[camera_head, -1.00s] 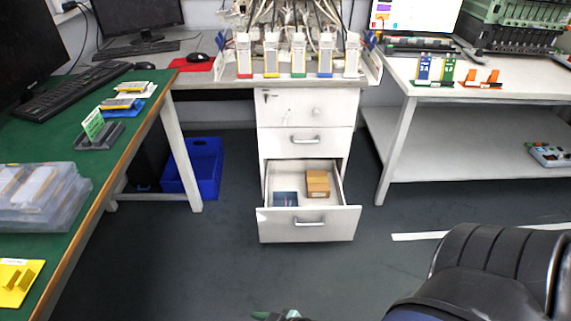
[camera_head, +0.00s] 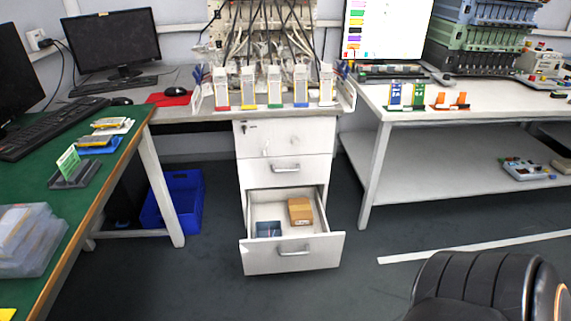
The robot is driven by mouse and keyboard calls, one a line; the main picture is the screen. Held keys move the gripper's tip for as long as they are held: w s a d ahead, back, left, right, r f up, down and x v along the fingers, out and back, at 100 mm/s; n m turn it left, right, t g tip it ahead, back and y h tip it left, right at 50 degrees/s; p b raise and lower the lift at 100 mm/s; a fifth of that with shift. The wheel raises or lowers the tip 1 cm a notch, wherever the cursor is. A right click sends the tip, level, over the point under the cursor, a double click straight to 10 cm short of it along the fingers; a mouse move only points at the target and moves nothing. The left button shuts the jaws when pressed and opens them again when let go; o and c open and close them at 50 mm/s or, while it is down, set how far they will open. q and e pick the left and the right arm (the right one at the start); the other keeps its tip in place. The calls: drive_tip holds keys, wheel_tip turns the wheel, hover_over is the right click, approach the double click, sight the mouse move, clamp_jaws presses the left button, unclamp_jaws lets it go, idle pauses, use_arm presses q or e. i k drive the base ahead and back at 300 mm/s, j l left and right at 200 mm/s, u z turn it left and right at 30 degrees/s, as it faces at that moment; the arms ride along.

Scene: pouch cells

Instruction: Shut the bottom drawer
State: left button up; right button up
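The bottom drawer (camera_head: 262,258) of the white cabinet (camera_head: 242,170) is pulled out, with its front panel standing well forward of the cabinet. Its silver handle (camera_head: 295,251) is on the front panel. Inside lie a brown box (camera_head: 300,211) and a flat dark blue item (camera_head: 268,229). The drawers above it are shut; the middle drawer (camera_head: 310,171) has its own handle. Neither of my grippers shows in this view.
A white shelved table (camera_head: 430,165) is on the right. Floor before the drawer is clear.

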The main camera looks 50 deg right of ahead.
sight(298, 250)
drive_tip(key=k+j+z, duration=0.2)
drive_tip(key=k, duration=0.25)
drive_tip(key=i+z, duration=0.1)
drive_tip(key=z, duration=0.35)
drive_tip(key=i+z, duration=0.1)
drive_tip(key=z, duration=0.35)
drive_tip(key=i+z, duration=0.1)
drive_tip(key=z, duration=0.3)
drive_tip(key=i+j, duration=0.15)
drive_tip(key=k+l, duration=0.4)
drive_tip(key=i+l+u, duration=0.1)
drive_tip(key=l+u, duration=0.3)
drive_tip(key=l, duration=0.5)
